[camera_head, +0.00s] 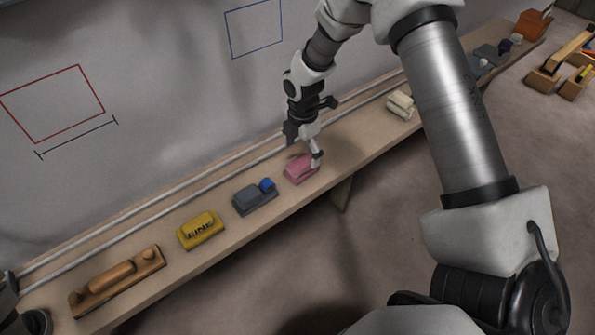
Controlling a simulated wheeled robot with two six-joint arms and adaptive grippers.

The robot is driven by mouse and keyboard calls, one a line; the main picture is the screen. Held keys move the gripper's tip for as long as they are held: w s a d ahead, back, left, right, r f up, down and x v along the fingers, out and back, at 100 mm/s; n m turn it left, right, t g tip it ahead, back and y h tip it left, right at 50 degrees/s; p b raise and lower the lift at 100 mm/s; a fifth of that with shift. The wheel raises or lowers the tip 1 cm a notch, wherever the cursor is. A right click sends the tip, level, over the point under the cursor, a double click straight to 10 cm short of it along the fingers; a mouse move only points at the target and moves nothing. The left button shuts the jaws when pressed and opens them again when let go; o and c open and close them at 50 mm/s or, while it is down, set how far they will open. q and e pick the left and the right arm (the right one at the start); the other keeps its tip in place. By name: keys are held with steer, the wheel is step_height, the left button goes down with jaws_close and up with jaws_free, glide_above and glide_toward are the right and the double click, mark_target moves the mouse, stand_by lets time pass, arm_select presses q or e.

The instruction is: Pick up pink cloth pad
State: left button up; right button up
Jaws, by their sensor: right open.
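The pink cloth pad (298,172) lies on the long wooden shelf (222,252), near the middle of the view. My right gripper (313,158) reaches down over the pad from above and is open. Its fingertips are at the pad's upper right part. One finger overlaps the pad in the picture, and I cannot tell whether it touches. The pad still rests on the shelf. My left gripper does not show clearly; only a dark piece is at the lower left edge.
Left of the pad are a grey block with a blue knob (255,199), a yellow block marked FINE (201,231) and a wooden float (117,281). A cream block (400,106) lies to the right. Pale rails (158,205) run along the wall side.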

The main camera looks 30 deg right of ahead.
mark_target(301, 161)
steer(key=f, duration=0.5)
steer(key=shift+w+f+b, duration=0.2)
steer(key=shift+f+b, duration=0.15)
steer(key=shift+f, duration=0.05)
steer(key=c, duration=1.2)
steer(key=shift+c, duration=0.2)
steer(key=shift+r, duration=0.2)
steer(key=shift+r, duration=0.7)
steer(key=shift+s+a+r+p, duration=0.1)
steer(key=shift+r+p, duration=0.05)
steer(key=shift+r, duration=0.4)
steer(key=shift+s+r+p, duration=0.1)
steer(key=shift+r+p, duration=0.05)
steer(key=shift+r, duration=0.35)
steer(key=s+a+p, duration=0.1)
steer(key=s+a, duration=0.3)
steer(key=s, duration=0.2)
steer(key=s+a+r+p, duration=0.1)
steer(key=s+a, duration=0.3)
steer(key=s, duration=0.3)
steer(key=shift+a, duration=0.25)
